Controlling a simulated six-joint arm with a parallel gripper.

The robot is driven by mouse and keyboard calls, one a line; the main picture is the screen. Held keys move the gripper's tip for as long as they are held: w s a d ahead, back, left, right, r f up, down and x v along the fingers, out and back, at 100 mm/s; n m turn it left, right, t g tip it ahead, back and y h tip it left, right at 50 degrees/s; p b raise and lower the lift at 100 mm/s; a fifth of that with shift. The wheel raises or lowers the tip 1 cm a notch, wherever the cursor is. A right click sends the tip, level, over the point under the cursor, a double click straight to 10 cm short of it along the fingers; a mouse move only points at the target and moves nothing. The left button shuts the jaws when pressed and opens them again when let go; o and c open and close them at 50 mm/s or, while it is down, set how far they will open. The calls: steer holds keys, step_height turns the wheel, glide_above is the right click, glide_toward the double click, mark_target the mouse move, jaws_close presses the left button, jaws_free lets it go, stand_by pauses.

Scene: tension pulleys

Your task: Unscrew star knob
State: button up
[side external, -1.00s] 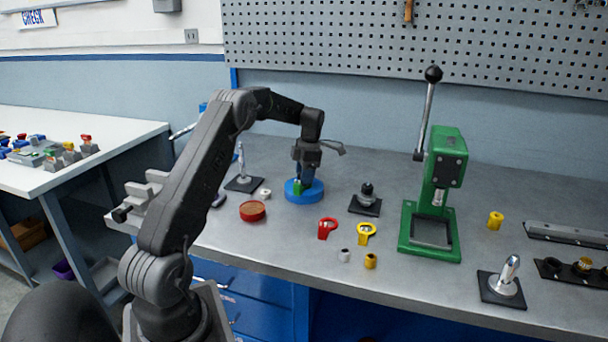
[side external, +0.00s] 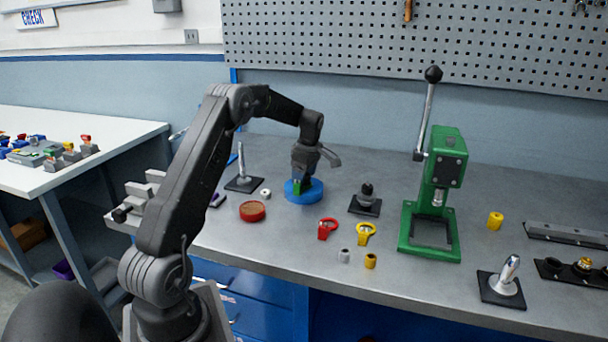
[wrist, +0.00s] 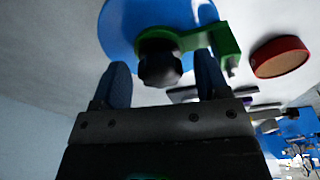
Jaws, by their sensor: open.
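A black star knob (wrist: 160,66) sits at the end of a green bracket (wrist: 205,42) on a round blue base (wrist: 118,22) in the wrist view. In the side view the blue base (side external: 314,194) lies on the bench, with part of the green bracket (side external: 297,188) showing. The knob is hidden there. My gripper (wrist: 162,78) is open, with its two blue fingers on either side of the knob. A gap shows between each finger and the knob. In the side view my gripper (side external: 303,178) points down over the blue base.
A red round dish (side external: 252,211) lies left of the base. A black plate with a post (side external: 364,205) is to the right. Red (side external: 326,229) and yellow (side external: 366,233) ring parts lie in front. A green press (side external: 440,190) stands further right.

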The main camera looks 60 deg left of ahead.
steer(key=m+t, duration=0.1)
steer(key=m, duration=0.5)
steer(key=shift+m, duration=0.3)
steer(key=m, duration=0.3)
steer(key=shift+m, duration=0.4)
steer(key=m+t, duration=0.1)
steer(key=m, duration=0.2)
steer(key=shift+m, duration=0.4)
steer(key=shift+c, duration=0.2)
